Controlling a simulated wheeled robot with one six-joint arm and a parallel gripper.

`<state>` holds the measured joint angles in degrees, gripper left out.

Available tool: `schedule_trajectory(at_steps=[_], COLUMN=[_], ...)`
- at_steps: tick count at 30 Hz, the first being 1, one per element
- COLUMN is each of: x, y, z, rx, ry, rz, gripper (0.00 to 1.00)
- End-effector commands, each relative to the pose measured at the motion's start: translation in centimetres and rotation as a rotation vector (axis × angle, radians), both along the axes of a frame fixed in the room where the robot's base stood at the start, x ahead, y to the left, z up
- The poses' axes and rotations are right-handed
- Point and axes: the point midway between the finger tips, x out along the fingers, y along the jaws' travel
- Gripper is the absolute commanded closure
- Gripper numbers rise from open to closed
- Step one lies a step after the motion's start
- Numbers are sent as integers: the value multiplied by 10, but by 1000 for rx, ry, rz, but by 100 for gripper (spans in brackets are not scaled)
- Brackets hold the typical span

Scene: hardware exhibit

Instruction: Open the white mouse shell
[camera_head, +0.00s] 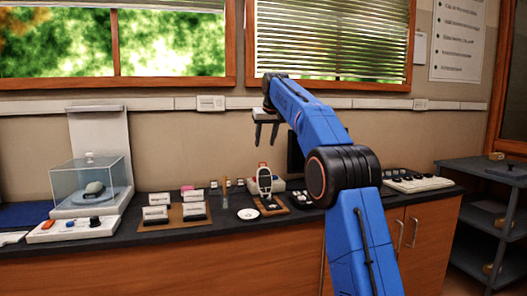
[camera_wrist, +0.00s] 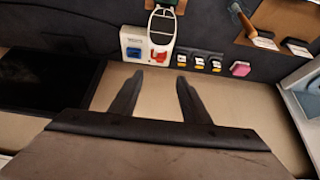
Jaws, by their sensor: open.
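A white mouse shell (camera_head: 264,172) with dark panels stands upright on a small brown base (camera_head: 270,206) on the dark counter, near the middle of the head view. In the wrist view, what looks like the same white shell (camera_wrist: 162,24) is at the top centre, partly cut off by the edge. My gripper (camera_head: 266,140) hangs above the shell in the head view, fingers pointing down, open and empty. In the wrist view its two fingers (camera_wrist: 159,78) are apart with nothing between them, and the shell lies beyond their tips.
Small white cards on a brown board (camera_head: 174,222) and a white disc (camera_head: 248,214) are left of the shell. A dark screen (camera_head: 296,160) stands behind. A grey shelf (camera_head: 485,205) is at the right.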

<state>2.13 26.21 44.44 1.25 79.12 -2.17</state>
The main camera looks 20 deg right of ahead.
Motion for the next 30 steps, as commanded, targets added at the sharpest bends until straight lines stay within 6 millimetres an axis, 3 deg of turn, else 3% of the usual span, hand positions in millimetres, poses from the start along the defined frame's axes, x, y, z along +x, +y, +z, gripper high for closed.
schedule_trajectory(at_steps=[6,12,26,30], x=[-19,-29,-33,-46], y=[1,1,2,3], z=[34,51,56,58], rx=[1,0,0,1], ry=[-2,0,0,3], rz=[1,1,1,2], gripper=[57,57,57,57])
